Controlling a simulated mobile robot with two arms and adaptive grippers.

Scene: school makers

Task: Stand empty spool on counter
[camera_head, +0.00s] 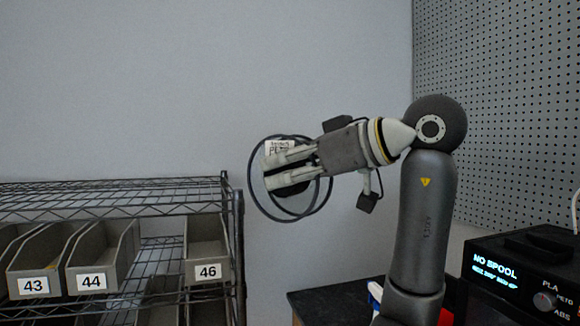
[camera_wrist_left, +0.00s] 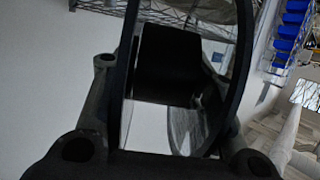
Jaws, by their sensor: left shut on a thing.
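The empty spool (camera_head: 278,147) has thin dark round rims, a dark middle and a white label with partly readable dark lettering. It is held up in the air in front of the grey wall. My left gripper (camera_head: 270,171) is shut on it, with its pale fingers across the spool. In the left wrist view the spool's dark core (camera_wrist_left: 170,62) and curved rims fill the space between the finger parts. A dark counter top (camera_head: 325,302) shows low in the head view, below and to the right of the spool. My right gripper is not in view.
A wire shelf (camera_head: 110,195) with grey bins labelled 43 (camera_head: 35,285), 44 (camera_head: 92,280) and 46 (camera_head: 208,270) stands at left. A black machine (camera_head: 515,270) displaying "NO SPOOL" stands at lower right. A pegboard (camera_head: 500,110) covers the right wall.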

